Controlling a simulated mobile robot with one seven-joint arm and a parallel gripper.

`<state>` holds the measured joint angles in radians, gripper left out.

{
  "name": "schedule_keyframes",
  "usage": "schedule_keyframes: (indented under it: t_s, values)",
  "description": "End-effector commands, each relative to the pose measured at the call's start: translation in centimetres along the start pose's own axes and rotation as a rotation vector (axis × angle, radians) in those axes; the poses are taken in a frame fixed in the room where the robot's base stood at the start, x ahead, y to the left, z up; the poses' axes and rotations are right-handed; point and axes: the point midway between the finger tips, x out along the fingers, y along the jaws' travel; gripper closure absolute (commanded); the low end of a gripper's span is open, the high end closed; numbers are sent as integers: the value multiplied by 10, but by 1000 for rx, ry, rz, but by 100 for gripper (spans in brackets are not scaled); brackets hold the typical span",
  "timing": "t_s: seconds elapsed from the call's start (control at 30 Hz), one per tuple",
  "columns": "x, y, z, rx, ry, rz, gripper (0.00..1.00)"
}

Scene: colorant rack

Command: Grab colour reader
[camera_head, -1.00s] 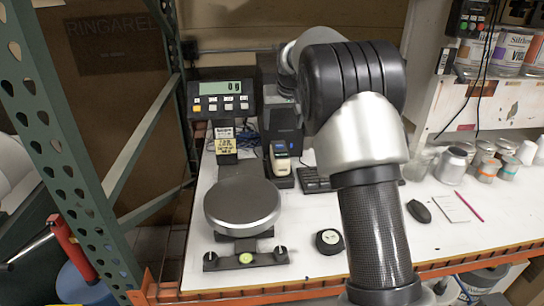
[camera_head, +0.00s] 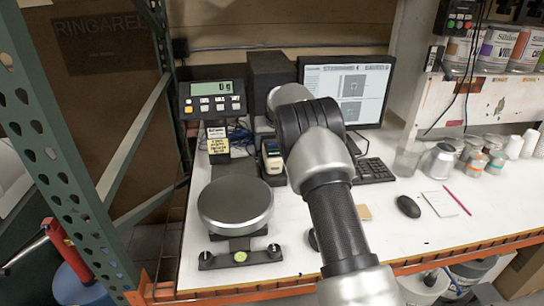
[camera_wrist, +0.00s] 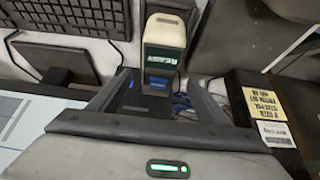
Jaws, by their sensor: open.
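The colour reader (camera_head: 272,156) is a small upright device with a pale front and dark top, standing on a dark base behind the round scale plate. In the wrist view the colour reader (camera_wrist: 164,48) shows a green label band and sits straight ahead, upside down in the picture. My gripper (camera_wrist: 158,78) is open, with one dark finger to either side of the reader's line. The reader appears between or just beyond the fingertips; I cannot tell whether they touch it. In the head view my arm hides the gripper.
A scale with a round plate (camera_head: 235,203) and raised display (camera_head: 212,98) stands left of the reader. A monitor (camera_head: 346,90), keyboard (camera_head: 374,171) and mouse (camera_head: 408,207) are right. Cans and cups stand far right.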

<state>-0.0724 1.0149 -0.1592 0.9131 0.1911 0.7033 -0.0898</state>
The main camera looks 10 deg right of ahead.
Motion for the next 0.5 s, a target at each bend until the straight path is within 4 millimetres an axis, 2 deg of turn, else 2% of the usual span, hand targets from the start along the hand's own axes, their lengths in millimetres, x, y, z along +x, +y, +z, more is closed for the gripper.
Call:
schedule_keyframes:
  t_s: [0.1,0.2,0.5]
  values:
    - [18,2,-1,0,-2,0,30]
    - [28,2,-1,1,0,0,30]
    - [32,2,-1,1,0,0,31]
